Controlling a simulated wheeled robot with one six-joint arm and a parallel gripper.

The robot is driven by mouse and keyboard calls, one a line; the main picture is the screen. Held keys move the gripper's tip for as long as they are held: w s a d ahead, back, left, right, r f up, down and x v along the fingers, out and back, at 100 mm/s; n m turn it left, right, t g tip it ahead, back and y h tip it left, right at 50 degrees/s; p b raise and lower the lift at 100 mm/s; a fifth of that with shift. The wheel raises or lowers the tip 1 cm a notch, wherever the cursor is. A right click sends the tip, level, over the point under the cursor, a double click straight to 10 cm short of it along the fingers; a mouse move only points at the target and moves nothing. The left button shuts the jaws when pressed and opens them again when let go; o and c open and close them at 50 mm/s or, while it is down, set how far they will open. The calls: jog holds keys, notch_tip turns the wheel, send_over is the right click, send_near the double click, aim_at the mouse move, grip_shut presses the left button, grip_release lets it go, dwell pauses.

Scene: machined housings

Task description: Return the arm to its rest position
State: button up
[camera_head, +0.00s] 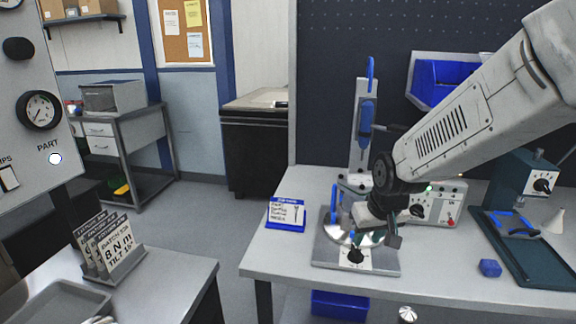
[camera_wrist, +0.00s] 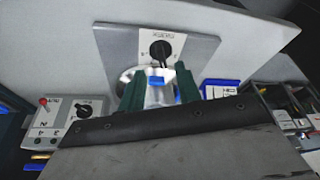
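My gripper (camera_head: 380,238) hangs low over the workbench at the end of my arm, above a grey plate (camera_head: 326,250) with a round silver disc and a black knob. In the wrist view its two green fingers (camera_wrist: 158,90) stand apart. A silver cylindrical part (camera_wrist: 158,98) with a blue patch shows between them, seemingly with gaps at its sides. The same plate (camera_wrist: 115,45) and its knob lie beyond the fingers. The lower ends of the fingers and any contact are hidden.
A control box (camera_head: 445,205) with a red switch stands behind my gripper. A blue-handled upright press (camera_head: 362,120) rises behind the plate. A blue card stand (camera_head: 286,214) is left, a blue block (camera_head: 490,268) and green machine (camera_head: 530,255) right. The bench front is mostly clear.

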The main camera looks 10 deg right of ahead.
jog(key=s+d+r+g, duration=0.1)
jog(key=s+r, duration=0.4)
jog(key=s, duration=0.8)
jog(key=s+d+r+g, duration=0.1)
jog(key=s+r, duration=0.5)
jog(key=s, duration=0.7)
jog(key=shift+m, duration=0.4)
